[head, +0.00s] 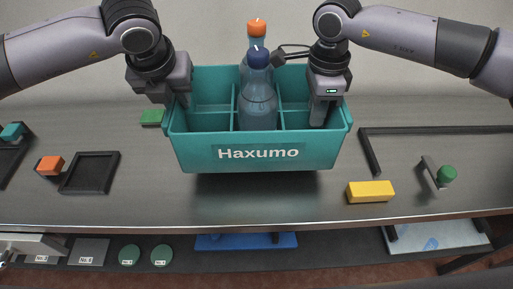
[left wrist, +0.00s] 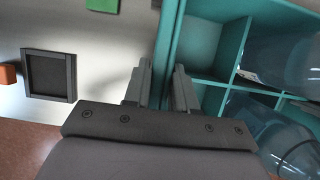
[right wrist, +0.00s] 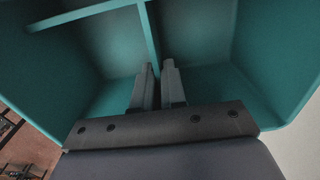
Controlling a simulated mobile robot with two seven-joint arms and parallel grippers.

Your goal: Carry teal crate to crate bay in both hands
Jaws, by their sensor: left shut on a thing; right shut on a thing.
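The teal crate (head: 258,156), labelled "Haxumo", hangs roughly level above the table, with a dark shadow below it. It is divided into compartments and holds a bottle with a blue cap (head: 258,88) and one with an orange cap (head: 257,30) behind it. My left gripper (head: 180,100) is shut on the crate's left wall; its fingers straddle that wall in the left wrist view (left wrist: 163,85). My right gripper (head: 320,115) is shut on the crate at its right side; in the right wrist view its fingers (right wrist: 158,85) partly hide the hold.
A black angled border (head: 370,155) lies on the table at right. A yellow block (head: 370,191) and a green-knobbed fixture (head: 446,174) are near it. A black tray (head: 90,172), an orange block (head: 50,165) and a green block (head: 152,117) are at left. A lower shelf (head: 340,255) runs below the front edge.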

